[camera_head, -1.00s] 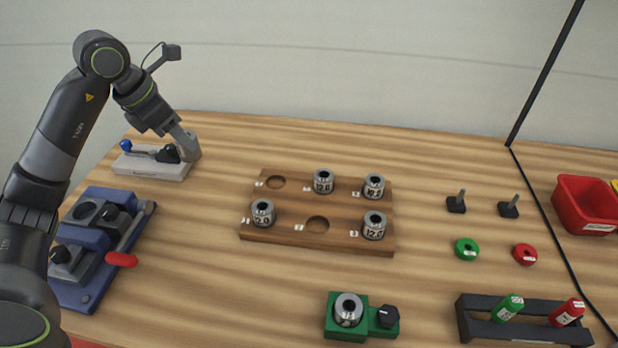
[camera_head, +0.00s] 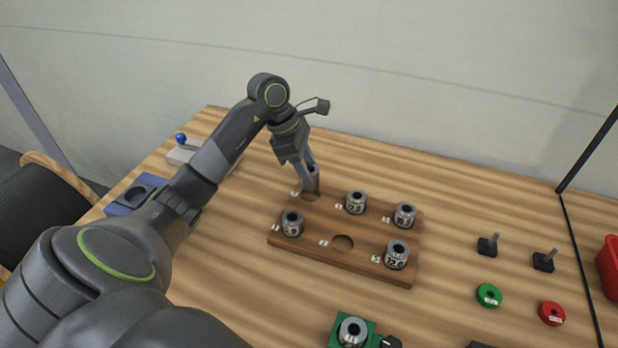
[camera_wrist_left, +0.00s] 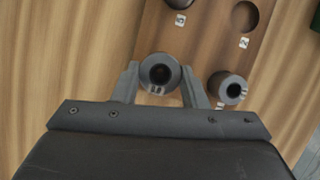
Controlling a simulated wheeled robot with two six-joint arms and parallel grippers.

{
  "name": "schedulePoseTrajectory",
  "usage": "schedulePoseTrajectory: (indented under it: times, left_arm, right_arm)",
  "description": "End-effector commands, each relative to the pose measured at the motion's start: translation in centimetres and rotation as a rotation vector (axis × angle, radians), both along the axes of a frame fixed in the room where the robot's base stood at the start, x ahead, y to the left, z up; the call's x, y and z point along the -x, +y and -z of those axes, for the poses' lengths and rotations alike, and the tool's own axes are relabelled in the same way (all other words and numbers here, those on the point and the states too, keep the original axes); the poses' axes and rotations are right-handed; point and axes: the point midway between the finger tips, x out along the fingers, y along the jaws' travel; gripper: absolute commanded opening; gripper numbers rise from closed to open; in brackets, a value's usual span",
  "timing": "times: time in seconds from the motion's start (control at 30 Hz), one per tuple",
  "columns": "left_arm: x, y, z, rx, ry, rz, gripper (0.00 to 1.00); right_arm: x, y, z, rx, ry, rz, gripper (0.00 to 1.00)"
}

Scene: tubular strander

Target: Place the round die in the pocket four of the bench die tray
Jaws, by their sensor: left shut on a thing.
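The round die (camera_wrist_left: 160,72) is a grey metal ring with a dark bore. My left gripper (camera_wrist_left: 160,88) is shut on it, one finger on each side. In the head view my left gripper (camera_head: 311,178) is at the back left corner of the brown wooden bench die tray (camera_head: 345,257), and the held die (camera_head: 312,170) shows small there. It is over the back left pocket (camera_head: 311,196), which is partly hidden; I take this as pocket four. The die looks just above the pocket, but the exact gap cannot be told. My right gripper is not in view.
Other dies stand in the tray: front left (camera_head: 292,223), back middle (camera_head: 356,202), back right (camera_head: 404,214) and front right (camera_head: 397,254). The front middle pocket (camera_head: 343,243) is empty. A green fixture (camera_head: 340,332) with a die stands in front. Bare wood lies behind the tray.

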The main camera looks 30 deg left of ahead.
Motion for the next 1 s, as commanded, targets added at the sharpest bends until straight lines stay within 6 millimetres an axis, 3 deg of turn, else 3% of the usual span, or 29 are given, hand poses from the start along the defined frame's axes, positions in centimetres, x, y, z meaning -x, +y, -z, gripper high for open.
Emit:
schedulePoseTrajectory:
  times: [0.4,0.77,0.8,0.93,1.0]
  left_arm:
    - [0.0,-0.1,3.9,0.001,-0.003,0.0,0.0]
    - [-0.1,0.0,4.4,0.0,-0.005,0.0,0.0]
    - [0.0,0.0,4.4,-0.001,-0.002,0.0,0.41]
    - [0.0,0.0,4.3,0.0,-0.002,-0.001,0.58]
    - [0.0,0.0,4.3,0.0,-0.002,-0.001,0.61]
  right_arm:
    - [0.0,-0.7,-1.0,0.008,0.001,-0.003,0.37]
    - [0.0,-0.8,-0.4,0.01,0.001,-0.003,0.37]
    - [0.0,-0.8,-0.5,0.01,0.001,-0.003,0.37]
    - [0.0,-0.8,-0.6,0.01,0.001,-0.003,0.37]
    - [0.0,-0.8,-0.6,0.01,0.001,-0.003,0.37]
